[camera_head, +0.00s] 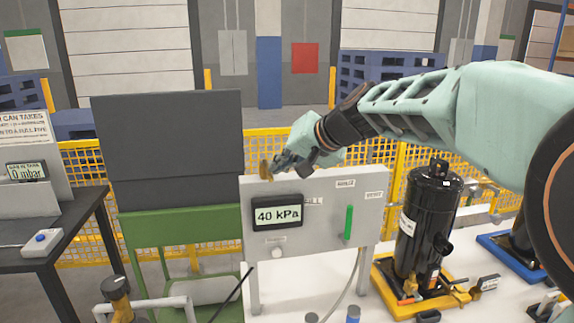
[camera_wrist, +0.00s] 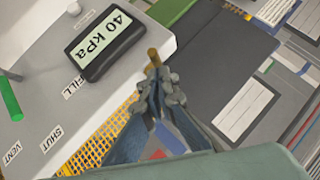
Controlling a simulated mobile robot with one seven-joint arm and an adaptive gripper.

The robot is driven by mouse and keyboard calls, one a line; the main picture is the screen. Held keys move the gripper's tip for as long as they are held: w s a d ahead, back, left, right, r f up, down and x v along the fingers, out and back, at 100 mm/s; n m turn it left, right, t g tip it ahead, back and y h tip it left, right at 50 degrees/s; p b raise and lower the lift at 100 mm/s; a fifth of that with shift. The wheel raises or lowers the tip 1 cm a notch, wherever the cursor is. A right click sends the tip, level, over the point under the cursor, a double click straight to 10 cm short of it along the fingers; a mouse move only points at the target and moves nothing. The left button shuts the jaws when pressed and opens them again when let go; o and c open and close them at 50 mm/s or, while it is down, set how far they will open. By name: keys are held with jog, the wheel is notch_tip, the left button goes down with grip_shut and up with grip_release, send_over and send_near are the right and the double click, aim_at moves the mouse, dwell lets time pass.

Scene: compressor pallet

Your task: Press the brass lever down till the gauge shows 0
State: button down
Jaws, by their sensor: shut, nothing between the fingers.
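The gauge (camera_head: 278,212) on the grey panel reads 40 kPa; it also shows, tilted, in the wrist view (camera_wrist: 104,40). A small brass piece, which looks like the brass lever (camera_head: 265,169), stands at the panel's top left edge in the head view. It also shows just beyond my fingertips in the wrist view (camera_wrist: 153,55). My gripper (camera_head: 281,164) is shut and empty, with its fingertips close beside the brass piece. I cannot tell whether they touch it. My gripper also shows in the wrist view (camera_wrist: 156,82).
A green handle (camera_head: 348,222) stands upright on the panel (camera_head: 325,258), near small labels. A black cylinder (camera_head: 428,222) stands on a yellow pallet at right. A dark board (camera_head: 170,140) rises behind left.

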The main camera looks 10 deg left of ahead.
jog(key=shift+f, duration=0.1)
dwell(0.3)
jog(key=b, duration=0.3)
jog(key=shift+s+f, duration=0.1)
jog(key=shift+f, duration=0.1)
jog(key=shift+t+b, duration=0.3)
jog(key=shift+f+b, duration=0.3)
jog(key=shift+b, duration=0.7)
notch_tip(320, 180, down, 3)
jog(key=t+y+b, duration=0.1)
jog(key=b, duration=0.8)
jog(key=n+t+y+b, duration=0.1)
jog(key=t+b, duration=0.1)
jog(key=b, duration=0.7)
jog(key=shift+s+d+f, duration=0.1)
jog(key=shift+s+f, duration=0.05)
jog(key=shift+f, duration=0.05)
jog(key=shift+f+b, duration=0.15)
jog(key=shift+b, duration=0.6)
jog(key=shift+r, duration=0.2)
